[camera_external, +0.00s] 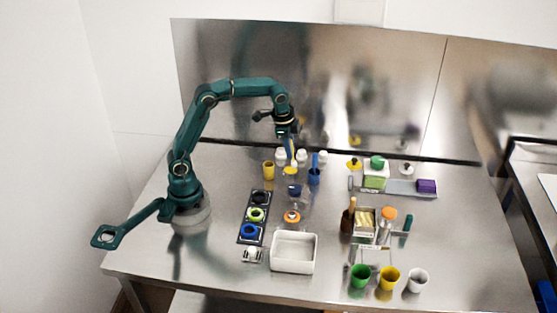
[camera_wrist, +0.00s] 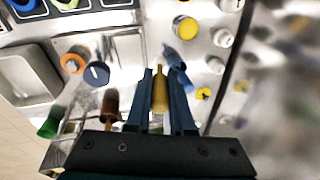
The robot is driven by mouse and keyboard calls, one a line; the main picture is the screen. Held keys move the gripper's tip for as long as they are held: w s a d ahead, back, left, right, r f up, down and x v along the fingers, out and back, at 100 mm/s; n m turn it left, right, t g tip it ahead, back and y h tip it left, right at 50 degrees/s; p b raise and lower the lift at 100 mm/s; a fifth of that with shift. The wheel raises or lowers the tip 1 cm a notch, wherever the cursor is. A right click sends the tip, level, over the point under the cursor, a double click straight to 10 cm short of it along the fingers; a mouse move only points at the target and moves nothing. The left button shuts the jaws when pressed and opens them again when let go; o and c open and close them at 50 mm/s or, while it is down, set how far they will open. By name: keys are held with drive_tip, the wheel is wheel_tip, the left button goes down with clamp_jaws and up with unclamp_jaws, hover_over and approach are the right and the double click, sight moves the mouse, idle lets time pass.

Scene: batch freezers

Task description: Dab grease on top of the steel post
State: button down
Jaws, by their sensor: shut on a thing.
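My gripper (camera_external: 287,140) is shut on a slim yellow tool (camera_wrist: 160,92). In the wrist view the tool lies between the two dark fingers, its narrower end pointing away from the palm. In the external view the gripper points down, raised above the back middle of the bench. A yellow patch below it (camera_external: 290,171) may be the lower end of the tool. A dark blue round piece (camera_external: 293,190) stands on the bench in front, also in the wrist view (camera_wrist: 96,74). I cannot clearly tell the steel post from the shiny surroundings, nor see any grease on it.
An orange ring (camera_external: 292,217), dark tray (camera_external: 245,233) and white bin (camera_external: 273,262) are in front. Several coloured cups stand front right.

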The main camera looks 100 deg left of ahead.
drive_tip(key=s+a+f+n+y, duration=0.1)
drive_tip(key=s+a+f+n, duration=0.1)
drive_tip(key=a, duration=0.5)
drive_tip(key=shift+s+a+f, duration=0.1)
drive_tip(key=shift+a+f, duration=0.05)
drive_tip(key=shift+f, duration=2.65)
drive_tip(key=shift+f, duration=0.7)
wheel_tip(320, 180, up, 7)
idle(0.6)
drive_tip(key=shift+r, duration=0.1)
